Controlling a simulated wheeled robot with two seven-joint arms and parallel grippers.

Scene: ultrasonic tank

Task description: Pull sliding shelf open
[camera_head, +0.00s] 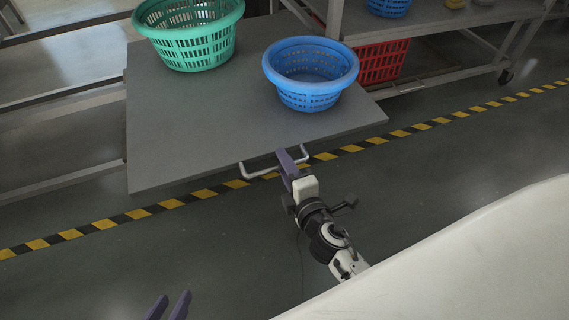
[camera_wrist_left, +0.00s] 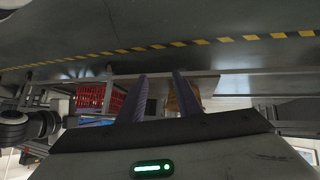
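The grey sliding shelf (camera_head: 180,130) extends out from the rack, over the striped floor line. It has a pale bar handle (camera_head: 262,174) on its front edge. My right gripper (camera_head: 286,160) is at the handle, its purple fingers across the bar and apparently closed on it. The far finger is largely hidden. My left gripper (camera_head: 170,306) is low at the bottom edge, away from the shelf. In the left wrist view its two fingers (camera_wrist_left: 161,95) stand apart with nothing held between them.
A green basket (camera_head: 192,42) and a blue basket (camera_head: 311,75) stand on the shelf. A red basket (camera_head: 382,62) is behind, under the rack (camera_head: 430,22). A large white surface (camera_head: 480,265) fills the lower right. Floor in front of the shelf is clear.

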